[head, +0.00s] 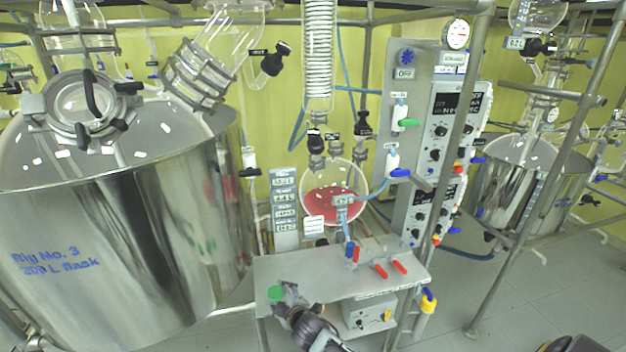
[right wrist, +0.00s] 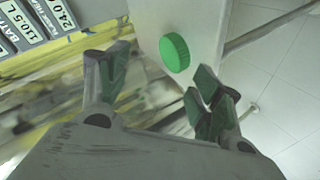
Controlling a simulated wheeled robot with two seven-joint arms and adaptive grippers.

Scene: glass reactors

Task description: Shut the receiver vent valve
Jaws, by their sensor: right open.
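A round green knob (head: 276,293) sits at the front left of the grey metal shelf; it also shows in the right wrist view (right wrist: 174,52). My right gripper (head: 288,299) is at that front edge, close to the knob. In the right wrist view its open fingers (right wrist: 162,70) stand apart with the knob just beyond them, and nothing is held. The round receiver flask (head: 335,190) with red liquid stands behind the shelf, with black-handled valves (head: 362,125) above it. I cannot tell which valve is the receiver vent. My left gripper is not in view.
The shelf (head: 320,268) carries red levers (head: 380,271) and a blue one. A steel vessel (head: 110,230) fills the left. A control panel (head: 410,150) and a slanting metal post (head: 455,150) stand to the right. Floor (head: 530,290) at the right is mostly clear.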

